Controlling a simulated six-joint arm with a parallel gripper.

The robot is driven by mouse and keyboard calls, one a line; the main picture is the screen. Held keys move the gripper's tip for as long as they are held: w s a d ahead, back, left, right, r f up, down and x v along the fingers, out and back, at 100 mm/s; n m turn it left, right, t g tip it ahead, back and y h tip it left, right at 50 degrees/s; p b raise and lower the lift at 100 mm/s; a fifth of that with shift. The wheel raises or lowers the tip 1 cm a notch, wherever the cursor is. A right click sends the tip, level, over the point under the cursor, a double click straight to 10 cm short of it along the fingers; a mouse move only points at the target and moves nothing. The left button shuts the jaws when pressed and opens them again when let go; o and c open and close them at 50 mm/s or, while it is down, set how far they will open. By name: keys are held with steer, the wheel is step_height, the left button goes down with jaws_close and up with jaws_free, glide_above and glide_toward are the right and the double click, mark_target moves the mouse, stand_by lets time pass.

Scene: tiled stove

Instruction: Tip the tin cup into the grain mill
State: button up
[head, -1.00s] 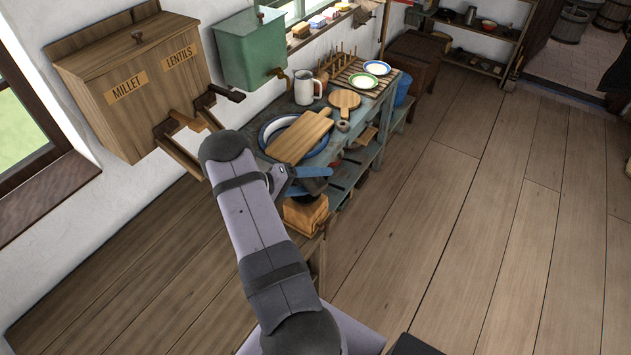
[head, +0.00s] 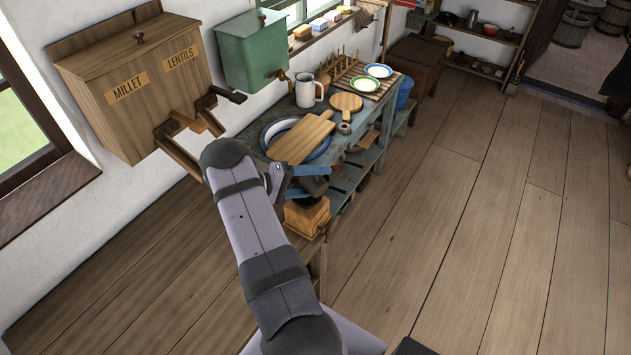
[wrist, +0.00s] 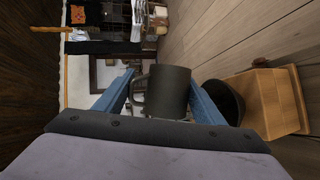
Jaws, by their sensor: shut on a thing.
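My gripper (wrist: 160,95) is shut on the dark grey tin cup (wrist: 167,90), with its blue fingers on either side of it. The cup's handle points left in the wrist view. The cup seems tipped well over, but I cannot see into its mouth. The grain mill (wrist: 277,103) is a wooden box with a dark bowl on top, just right of the cup in the wrist view. In the head view the mill (head: 305,217) stands near the bench's near end, with my gripper (head: 308,176) above it. My arm and fingers partly hide the cup there.
A blue-rimmed basin (head: 268,133) with a cutting board (head: 300,138) across it sits behind my gripper. A white jug (head: 307,90), a round board (head: 346,102) and plates stand farther along. A millet and lentils bin (head: 130,80) hangs on the wall at left.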

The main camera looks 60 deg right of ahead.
steer(key=shift+w+r+n+g+b, duration=0.1)
steer(key=shift+w+n+g+b, duration=0.15)
steer(key=shift+n+b, duration=0.2)
steer(key=shift+w+r+n+g, duration=0.1)
steer(key=shift+r+n+g, duration=0.1)
steer(key=shift+n+g, duration=0.05)
steer(key=shift+d+r+b, duration=0.1)
steer(key=shift+b, duration=0.2)
stand_by(0.4)
steer(key=shift+w+d+r+n+g+h+b, duration=0.1)
steer(key=shift+w+r+n+g+h+b, duration=0.25)
steer(key=shift+n+b, duration=0.6)
steer(key=shift+w+d+r+n+g+h+b, duration=0.15)
steer(key=shift+w+n+g+b, duration=0.4)
steer(key=shift+b, duration=0.65)
stand_by(2.7)
